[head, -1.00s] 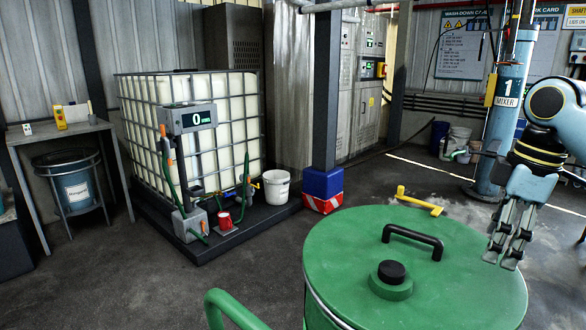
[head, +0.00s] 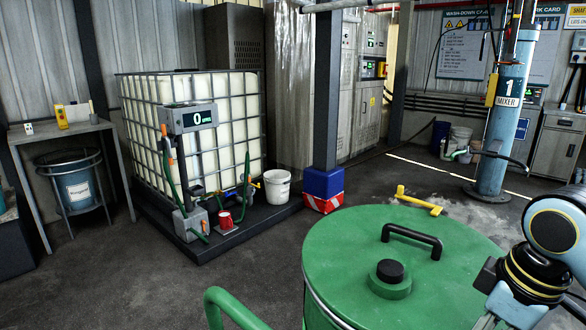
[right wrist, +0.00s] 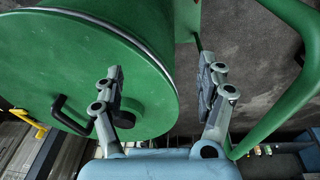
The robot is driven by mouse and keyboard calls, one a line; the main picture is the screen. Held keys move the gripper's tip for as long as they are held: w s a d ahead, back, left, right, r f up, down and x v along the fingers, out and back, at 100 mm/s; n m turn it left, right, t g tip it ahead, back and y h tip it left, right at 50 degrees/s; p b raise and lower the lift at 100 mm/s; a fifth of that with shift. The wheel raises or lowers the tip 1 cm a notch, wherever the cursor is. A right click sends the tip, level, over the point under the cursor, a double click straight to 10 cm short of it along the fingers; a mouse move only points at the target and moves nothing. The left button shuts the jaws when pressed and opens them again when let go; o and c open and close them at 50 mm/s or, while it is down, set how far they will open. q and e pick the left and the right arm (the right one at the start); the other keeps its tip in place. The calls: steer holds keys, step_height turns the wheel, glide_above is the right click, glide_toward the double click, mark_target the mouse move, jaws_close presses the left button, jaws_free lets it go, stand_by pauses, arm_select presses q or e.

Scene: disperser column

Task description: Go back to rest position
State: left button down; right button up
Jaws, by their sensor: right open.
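My right gripper (right wrist: 161,88) is open and empty in the right wrist view, its two fingers spread apart. Beyond them is the green lidded vessel (right wrist: 75,30), with its black handle (right wrist: 72,117) partly in view at lower left. In the head view my right arm is at the lower right, beside the vessel's lid (head: 350,240), and only a small part of its gripper shows at the bottom edge. The lid lies flat with a black handle (head: 412,237) and black knob (head: 390,272) on top. My left gripper is in neither view.
A green rail (head: 235,310) stands in front of the vessel and also shows in the right wrist view (right wrist: 285,85). A yellow tool (head: 418,202) lies behind it. A blue mixer column (head: 505,120), a caged tank (head: 235,110) and a white bucket (head: 277,189) stand farther back.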

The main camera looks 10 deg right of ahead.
steer(key=s+a+m+t+h, duration=0.1)
steer(key=s+a+m, duration=0.15)
steer(key=s, duration=0.45)
steer(key=s+a+m+t, duration=0.1)
steer(key=s+a+m, duration=0.15)
steer(key=s, duration=0.35)
steer(key=s+d+f+m+g+b, duration=0.1)
steer(key=d+f+b, duration=0.15)
steer(key=f, duration=1.45)
steer(key=s+d+f+g+b, duration=0.1)
steer(key=f+b, duration=0.2)
steer(key=f, duration=1.3)
steer(key=s+f+g+b, duration=0.1)
steer(key=s+f+b, duration=0.3)
steer(key=s+f, duration=1.4)
steer(key=shift+s+d+f, duration=0.15)
steer(key=shift+d+f, duration=0.15)
steer(key=shift+f, duration=0.4)
steer(key=shift+c, duration=0.4)
